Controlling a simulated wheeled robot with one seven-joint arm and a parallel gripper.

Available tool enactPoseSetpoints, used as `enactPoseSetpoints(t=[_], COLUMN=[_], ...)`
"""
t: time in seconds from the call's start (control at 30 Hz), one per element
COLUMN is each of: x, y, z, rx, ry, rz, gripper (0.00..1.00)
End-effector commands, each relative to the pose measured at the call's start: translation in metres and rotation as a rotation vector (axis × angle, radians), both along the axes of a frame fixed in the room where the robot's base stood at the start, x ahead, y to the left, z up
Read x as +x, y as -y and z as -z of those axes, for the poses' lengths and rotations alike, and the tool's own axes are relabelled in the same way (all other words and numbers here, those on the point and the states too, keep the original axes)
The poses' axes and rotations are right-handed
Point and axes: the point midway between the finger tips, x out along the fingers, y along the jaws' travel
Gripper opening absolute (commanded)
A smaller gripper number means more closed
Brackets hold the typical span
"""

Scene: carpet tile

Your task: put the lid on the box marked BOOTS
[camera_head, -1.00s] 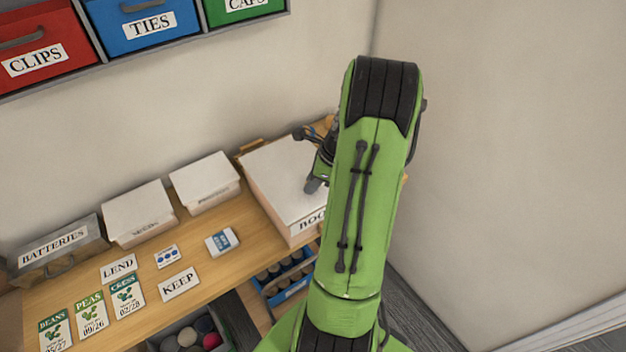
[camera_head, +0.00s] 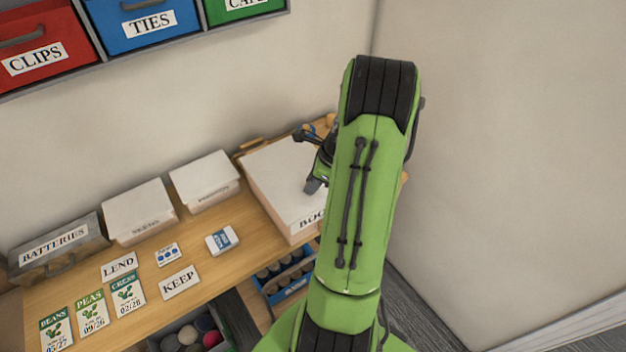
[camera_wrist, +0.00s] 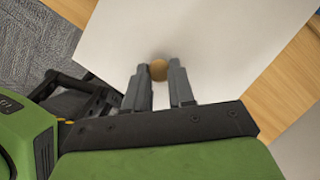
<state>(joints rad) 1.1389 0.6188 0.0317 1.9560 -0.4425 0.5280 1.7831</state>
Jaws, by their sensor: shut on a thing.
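The white box marked BOOTS (camera_head: 303,220) stands at the right end of the wooden shelf, its label partly hidden by my arm. A flat white lid (camera_head: 272,170) lies over its top. In the wrist view the lid (camera_wrist: 205,40) fills most of the picture, with a round tan knob (camera_wrist: 158,70) on it. My gripper (camera_wrist: 158,82) is shut on the knob, one finger on each side. In the head view my gripper is mostly hidden behind my green arm. Whether the lid is fully seated all round cannot be told.
Two lidded white boxes (camera_head: 138,212) and the BATTERIES bin (camera_head: 58,247) stand to the left. Cards and seed packets (camera_head: 127,292) lie in front of them. A blue crate (camera_head: 286,277) sits below the BOOTS box. A wall rises close on the right.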

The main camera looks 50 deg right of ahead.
Motion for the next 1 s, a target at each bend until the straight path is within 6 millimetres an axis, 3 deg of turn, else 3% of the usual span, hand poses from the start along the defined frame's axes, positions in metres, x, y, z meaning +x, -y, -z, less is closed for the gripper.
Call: enactPoseSetpoints(t=[0.93,0.97,1.0], x=[-0.0001,-0.0001,-0.0001], y=[-0.0001,-0.0001,-0.0001], z=[0.0048,0.0048,0.0048], rx=[0.000,0.000,0.000], ry=[0.000,0.000,0.000], rz=[0.000,0.000,0.000], gripper=[0.00,0.27,0.33])
